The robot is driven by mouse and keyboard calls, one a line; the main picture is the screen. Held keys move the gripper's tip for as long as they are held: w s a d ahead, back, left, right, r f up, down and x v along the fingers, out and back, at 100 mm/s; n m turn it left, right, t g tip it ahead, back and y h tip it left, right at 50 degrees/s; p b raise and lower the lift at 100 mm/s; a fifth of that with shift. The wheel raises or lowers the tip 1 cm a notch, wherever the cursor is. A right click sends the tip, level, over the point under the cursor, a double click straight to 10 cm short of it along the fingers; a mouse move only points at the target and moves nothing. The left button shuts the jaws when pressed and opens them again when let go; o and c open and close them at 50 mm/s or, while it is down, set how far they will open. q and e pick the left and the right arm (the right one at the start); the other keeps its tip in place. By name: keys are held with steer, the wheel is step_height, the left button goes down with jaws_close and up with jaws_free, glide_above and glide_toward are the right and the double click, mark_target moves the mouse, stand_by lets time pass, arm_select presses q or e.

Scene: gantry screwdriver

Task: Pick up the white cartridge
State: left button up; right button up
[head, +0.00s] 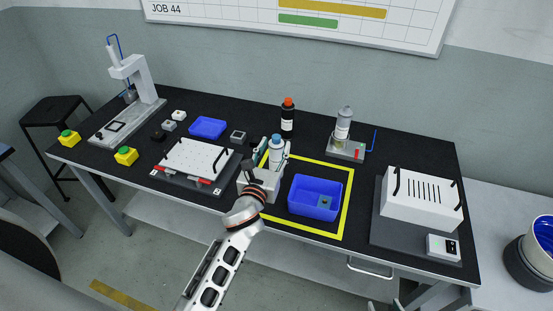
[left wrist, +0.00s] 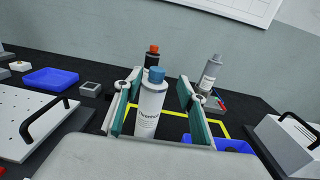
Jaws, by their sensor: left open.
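The white cartridge (head: 277,155) stands upright on the black bench, with a blue cap and a printed label. It also shows in the left wrist view (left wrist: 150,108). My left gripper (head: 272,152) is open, with its two teal-padded fingers (left wrist: 166,108) to either side of the cartridge's line. In the left wrist view the cartridge appears close to the left finger, with a gap to the right finger. I cannot tell how far it sits between the pads. The gripper's body hides the cartridge's base. My right gripper is not clearly in view.
A dark bottle with an orange cap (head: 287,118) stands behind the cartridge. A grey bottle (head: 343,124) stands on a fixture to the right. A blue bin (head: 315,184) lies right of my gripper inside a yellow outline. A white perforated plate (head: 196,160) lies left.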

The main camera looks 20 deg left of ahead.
mark_target(275, 141)
arm_select(q)
steer(key=w, duration=0.4)
steer(key=shift+w+a, duration=0.2)
steer(key=shift+a, duration=0.1)
jaws_close()
steer(key=shift+r, duration=0.15)
